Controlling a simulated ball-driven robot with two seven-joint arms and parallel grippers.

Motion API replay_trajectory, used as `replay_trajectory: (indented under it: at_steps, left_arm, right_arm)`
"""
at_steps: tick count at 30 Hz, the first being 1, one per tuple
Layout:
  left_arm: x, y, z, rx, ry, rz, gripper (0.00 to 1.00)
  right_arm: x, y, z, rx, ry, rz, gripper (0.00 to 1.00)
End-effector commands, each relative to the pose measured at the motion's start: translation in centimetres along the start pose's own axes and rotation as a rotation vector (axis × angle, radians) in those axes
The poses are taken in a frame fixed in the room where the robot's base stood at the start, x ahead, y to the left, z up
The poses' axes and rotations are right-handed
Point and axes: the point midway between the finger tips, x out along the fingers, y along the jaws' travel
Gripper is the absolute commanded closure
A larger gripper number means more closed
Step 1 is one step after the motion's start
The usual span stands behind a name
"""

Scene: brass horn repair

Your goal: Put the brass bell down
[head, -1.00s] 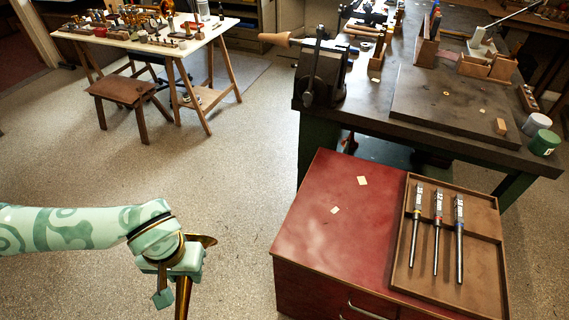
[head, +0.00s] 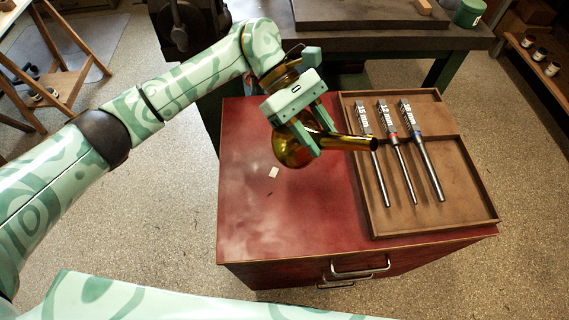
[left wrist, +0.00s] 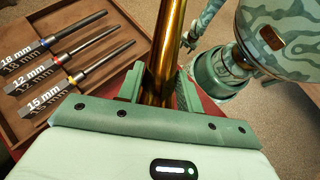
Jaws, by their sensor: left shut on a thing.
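The brass bell (head: 290,148) is a shiny golden flared piece with a long tapering tube. My left gripper (head: 308,141) is shut on its tube, which also shows between the fingers in the left wrist view (left wrist: 168,45). The bell is tilted, its wide end to the left and its narrow end to the right in the head view, close to the tray's left edge. It is over the red cabinet top (head: 245,215); I cannot tell how large the gap below it is. The gripper hides part of the bell. My right gripper is not in view.
A brown wooden tray (head: 478,207) on the cabinet's right side holds three labelled tools (head: 410,150), also visible in the left wrist view (left wrist: 75,63). A small cream chip (head: 273,172) lies on the red top. The front left of the top is clear. A dark workbench (head: 370,42) stands behind.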

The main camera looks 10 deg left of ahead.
Motion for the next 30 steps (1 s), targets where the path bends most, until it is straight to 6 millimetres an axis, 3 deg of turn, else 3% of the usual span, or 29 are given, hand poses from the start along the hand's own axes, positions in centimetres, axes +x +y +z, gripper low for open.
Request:
replay_trajectory:
  at_steps: [1, 5, 10, 17, 22, 30]
  left_arm:
    - [0.6, 1.1, -0.5, -0.045, -0.090, 0.068, 0.94]
    - [0.0, 4.1, -0.1, -0.140, -0.318, 0.298, 0.94]
    - [-2.7, 8.7, -2.2, -0.193, -0.619, 0.661, 0.94]
    - [-6.9, 11.1, -6.2, -0.153, -0.767, 0.874, 0.94]
    - [-7.4, 9.4, -7.5, -0.139, -0.780, 0.898, 0.94]
    - [-6.3, 2.2, -10.6, -0.140, -0.778, 0.896, 0.94]
  right_arm:
    - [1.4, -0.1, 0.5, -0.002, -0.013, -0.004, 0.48]
    - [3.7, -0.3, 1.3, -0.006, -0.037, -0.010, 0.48]
    - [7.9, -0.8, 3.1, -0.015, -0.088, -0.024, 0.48]
    - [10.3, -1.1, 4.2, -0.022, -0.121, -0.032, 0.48]
    - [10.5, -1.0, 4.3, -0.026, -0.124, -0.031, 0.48]
    - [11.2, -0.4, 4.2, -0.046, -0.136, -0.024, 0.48]
